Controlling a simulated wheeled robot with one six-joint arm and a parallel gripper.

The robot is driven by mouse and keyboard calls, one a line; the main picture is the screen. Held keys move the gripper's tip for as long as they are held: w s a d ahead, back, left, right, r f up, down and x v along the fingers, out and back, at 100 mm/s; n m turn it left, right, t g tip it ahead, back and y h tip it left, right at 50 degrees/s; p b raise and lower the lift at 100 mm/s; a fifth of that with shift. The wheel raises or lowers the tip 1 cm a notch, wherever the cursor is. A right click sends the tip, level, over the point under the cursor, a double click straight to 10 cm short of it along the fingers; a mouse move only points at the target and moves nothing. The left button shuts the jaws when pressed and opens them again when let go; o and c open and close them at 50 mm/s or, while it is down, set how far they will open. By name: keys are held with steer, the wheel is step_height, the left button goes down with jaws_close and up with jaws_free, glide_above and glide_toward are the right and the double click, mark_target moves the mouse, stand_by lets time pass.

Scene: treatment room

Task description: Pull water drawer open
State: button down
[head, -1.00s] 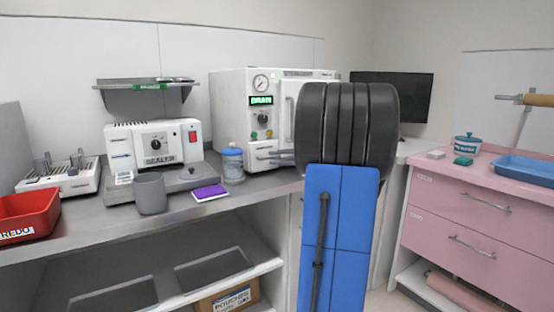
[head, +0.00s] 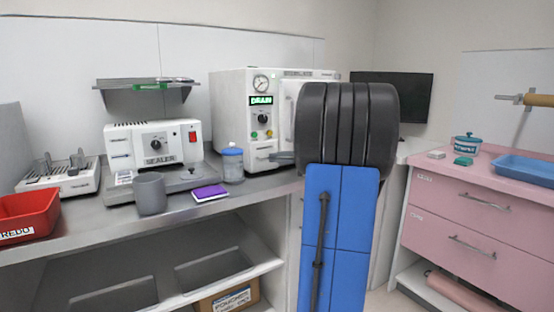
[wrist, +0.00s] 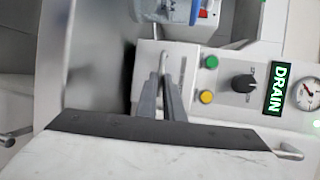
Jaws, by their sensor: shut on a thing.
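The water drawer (head: 260,161) is the white front low on the white steriliser (head: 233,110), whose display reads DRAIN. It looks flush with the steriliser's front in the head view. In the wrist view, turned sideways, the drawer front (wrist: 188,68) carries a slim grey bar handle (wrist: 163,62). My gripper (wrist: 165,88) is shut on the handle, its dark fingers side by side at the bar. In the head view my gripper (head: 283,157) shows only in part, left of my dark wrist, which hides the steriliser's right side.
A blue-lidded jar (head: 232,166) stands on the counter just left of the drawer. A purple pad (head: 210,193), a grey cup (head: 150,194) and the sealer (head: 155,146) are further left. The steriliser door's light handle (wrist: 288,151) is close by in the wrist view.

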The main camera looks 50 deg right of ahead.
stand_by(0.6)
steer(key=s+a, duration=0.3)
steer(key=s, duration=1.1)
steer(key=shift+s+a, duration=0.15)
steer(key=c, duration=1.9)
jaws_free()
steer(key=v, duration=1.7)
steer(key=shift+s, duration=0.2)
steer(key=shift+w+f, duration=0.1)
steer(key=shift+f, duration=0.05)
